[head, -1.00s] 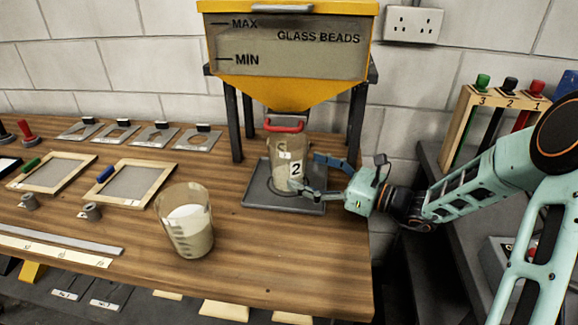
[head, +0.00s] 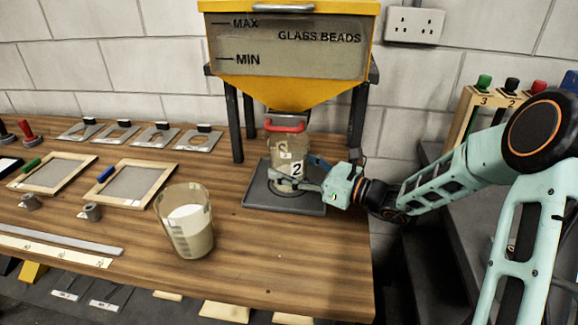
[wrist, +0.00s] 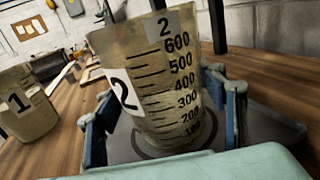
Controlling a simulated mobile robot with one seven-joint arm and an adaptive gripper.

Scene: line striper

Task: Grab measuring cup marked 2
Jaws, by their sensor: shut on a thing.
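The measuring cup marked 2 (head: 287,152) stands on the dark plate (head: 262,202) under the glass beads hopper. In the wrist view the cup marked 2 (wrist: 165,85) shows its number labels and its scale up to 600, and it looks tilted in that picture. My gripper (head: 298,180) is at the cup's lower part, coming from the right. In the wrist view my gripper (wrist: 165,125) has a blue finger on each side of the cup and is shut on it. The cup's underside is hidden.
The yellow hopper (head: 290,88) with its red handle (head: 285,125) is close above the cup, between dark legs. Another measuring cup (head: 186,222), marked 1 in the wrist view (wrist: 27,103), stands to the left with pale contents. Wooden frames (head: 125,182) lie farther left.

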